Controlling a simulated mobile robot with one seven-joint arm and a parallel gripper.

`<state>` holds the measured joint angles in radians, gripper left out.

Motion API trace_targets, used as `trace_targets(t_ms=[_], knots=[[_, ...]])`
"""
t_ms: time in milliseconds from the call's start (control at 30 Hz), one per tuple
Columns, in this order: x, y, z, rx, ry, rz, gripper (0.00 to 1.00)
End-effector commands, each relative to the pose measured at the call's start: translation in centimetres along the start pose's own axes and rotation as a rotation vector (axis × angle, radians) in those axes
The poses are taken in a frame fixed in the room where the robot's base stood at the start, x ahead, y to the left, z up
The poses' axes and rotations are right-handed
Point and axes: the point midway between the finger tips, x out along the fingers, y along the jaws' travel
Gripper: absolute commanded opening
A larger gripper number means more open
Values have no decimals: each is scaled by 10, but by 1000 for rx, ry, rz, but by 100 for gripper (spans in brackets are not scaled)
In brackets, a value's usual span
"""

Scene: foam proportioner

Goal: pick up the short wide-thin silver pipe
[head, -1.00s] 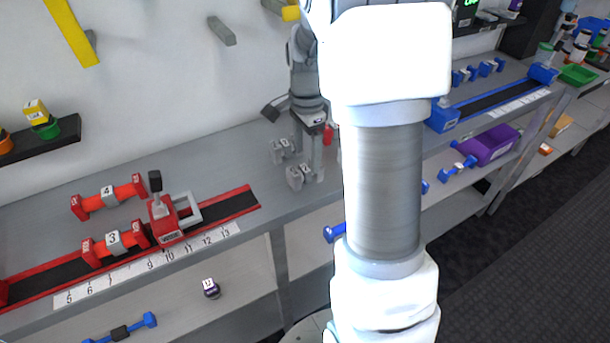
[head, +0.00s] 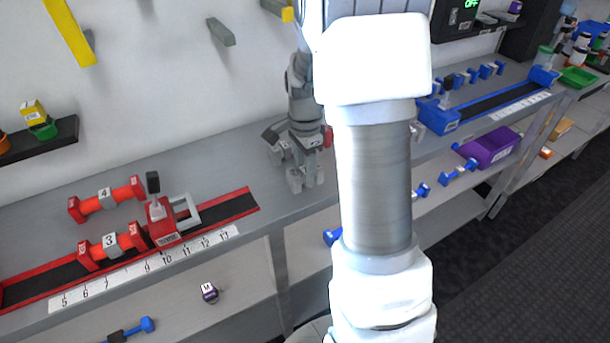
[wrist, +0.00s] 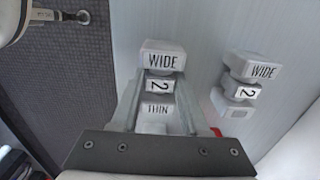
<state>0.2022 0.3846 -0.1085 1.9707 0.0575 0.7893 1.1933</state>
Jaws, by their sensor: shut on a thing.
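The short silver pipe (wrist: 163,60), labelled WIDE, 2 and THIN, lies between the two fingers of my gripper (wrist: 158,98) in the wrist view. The gripper is shut on it, and the THIN end is nearest the palm. In the head view my gripper (head: 307,172) is down at the grey bench top, with the held pipe (head: 294,181) partly visible at the fingertips. A second silver pipe (wrist: 242,88), labelled WIDE and 2, lies apart to the right in the wrist view; its other label is unreadable.
A red vise (head: 168,222) on a red track with red pipes stands to the left on the bench. A blue vise (head: 438,115) and blue track are at the right. My arm hides part of the bench. Grey pegs (head: 221,31) stick out from the wall.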

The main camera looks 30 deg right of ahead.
Motion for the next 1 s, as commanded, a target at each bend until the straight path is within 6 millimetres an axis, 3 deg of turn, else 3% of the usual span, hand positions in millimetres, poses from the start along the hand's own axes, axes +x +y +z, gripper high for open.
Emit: trace_targets(t_ms=[33, 133, 167, 633, 867, 1000], knots=[[0, 0, 0, 0, 0, 0, 19], [0, 0, 0, 0, 0, 0, 1], [0, 0, 0, 0, 0, 0, 0], [-8, 0, 0, 0, 1, -2, 0], [-42, -1, 0, -1, 1, -5, 0], [-60, 21, -18, 5, 1, -3, 0]])
